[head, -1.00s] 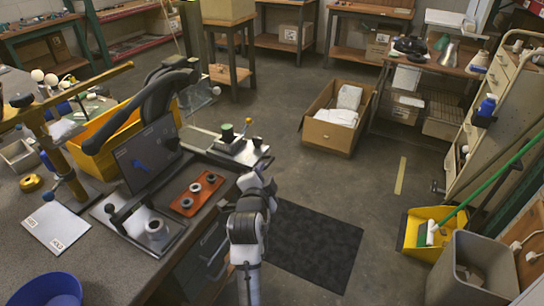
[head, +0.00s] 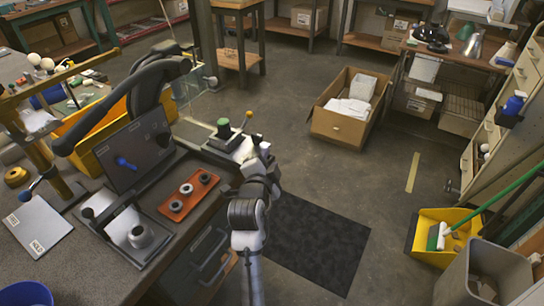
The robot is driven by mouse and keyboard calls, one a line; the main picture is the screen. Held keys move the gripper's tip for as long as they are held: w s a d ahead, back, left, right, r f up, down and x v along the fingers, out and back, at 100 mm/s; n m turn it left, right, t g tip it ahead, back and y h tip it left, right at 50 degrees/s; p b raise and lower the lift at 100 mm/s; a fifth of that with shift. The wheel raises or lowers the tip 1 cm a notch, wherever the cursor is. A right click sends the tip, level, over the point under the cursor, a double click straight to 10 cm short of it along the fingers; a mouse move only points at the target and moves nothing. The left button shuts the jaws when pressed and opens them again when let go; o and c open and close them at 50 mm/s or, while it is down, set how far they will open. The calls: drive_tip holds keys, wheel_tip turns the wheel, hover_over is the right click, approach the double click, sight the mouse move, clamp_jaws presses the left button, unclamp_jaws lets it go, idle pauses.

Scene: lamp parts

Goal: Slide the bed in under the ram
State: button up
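A small bench fixture (head: 222,147) with a pale plate stands at the bench's right edge. It carries a green-topped round piece (head: 224,127) and a thin lever with an orange ball knob (head: 249,114). I cannot make out which part is the bed and which the ram. My gripper (head: 261,148) is at the fixture's right side, below the orange knob in the picture. Its fingers are small and partly hidden by my wrist, so I cannot tell whether they are open or touching the fixture.
An orange tray (head: 190,205) with several dark rings lies left of my arm. A black-framed fixture with a metal cup (head: 140,237) and a dark panel (head: 135,150) stand farther left. A clear guard (head: 185,95) rises behind. The floor right of the bench is open, with a black mat (head: 315,245).

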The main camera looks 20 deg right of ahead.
sight(242, 149)
drive_tip(key=shift+w+d, duration=0.1)
drive_tip(key=shift+w, duration=0.1)
drive_tip(key=shift+f, duration=0.15)
clamp_jaws()
drive_tip(key=w+a, duration=0.2)
drive_tip(key=w, duration=0.1)
drive_tip(key=shift+w+a, duration=0.1)
drive_tip(key=shift+a, duration=0.2)
drive_tip(key=shift+f, duration=0.1)
unclamp_jaws()
